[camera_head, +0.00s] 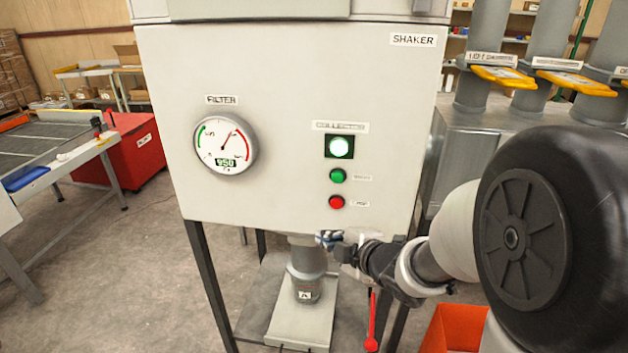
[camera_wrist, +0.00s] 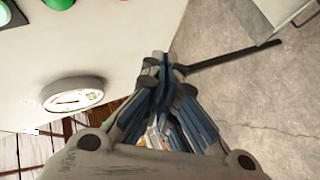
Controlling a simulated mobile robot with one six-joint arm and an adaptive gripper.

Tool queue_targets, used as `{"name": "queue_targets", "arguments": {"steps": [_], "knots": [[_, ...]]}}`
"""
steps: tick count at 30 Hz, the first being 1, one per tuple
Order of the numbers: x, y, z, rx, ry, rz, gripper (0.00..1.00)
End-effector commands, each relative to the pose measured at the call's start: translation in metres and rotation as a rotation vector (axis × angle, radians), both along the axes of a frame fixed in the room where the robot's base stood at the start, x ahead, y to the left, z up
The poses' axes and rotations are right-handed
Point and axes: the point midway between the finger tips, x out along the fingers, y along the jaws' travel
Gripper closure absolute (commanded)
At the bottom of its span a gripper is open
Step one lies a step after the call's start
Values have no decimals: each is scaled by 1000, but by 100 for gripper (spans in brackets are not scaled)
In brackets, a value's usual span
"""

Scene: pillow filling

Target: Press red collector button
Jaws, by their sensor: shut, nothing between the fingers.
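The red button (camera_head: 336,202) is the lowest control on the front of the pale shaker cabinet (camera_head: 270,100). A green button (camera_head: 337,175) sits right above it, and a lit lamp (camera_head: 339,147) above that. My gripper (camera_head: 326,239) is just below the red button, by the cabinet's lower edge, apart from the button. In the wrist view my gripper (camera_wrist: 163,68) has its fingers together and empty. The green button (camera_wrist: 58,4) and a sliver of red at the top edge show there. Whether the fingertips touch the cabinet is unclear.
A filter gauge (camera_head: 225,146) reading 950 is left of the buttons. A grey pipe (camera_head: 306,262) and a red-handled lever (camera_head: 371,325) are below the cabinet. Pipes with yellow-handled valves (camera_head: 505,78) stand at right. An orange bin (camera_head: 452,328) is at lower right.

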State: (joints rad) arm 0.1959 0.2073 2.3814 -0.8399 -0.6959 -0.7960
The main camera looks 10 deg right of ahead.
Motion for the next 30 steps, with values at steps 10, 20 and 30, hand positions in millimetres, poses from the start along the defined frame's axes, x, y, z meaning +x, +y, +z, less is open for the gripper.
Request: {"name": "queue_targets", "arguments": {"steps": [10, 20, 30], "knots": [[1, 4, -2, -1, -14, 26, 100], [18, -2, -1, -1, -12, 24, 100], [63, -17, -1, -1, -12, 24, 100]]}}
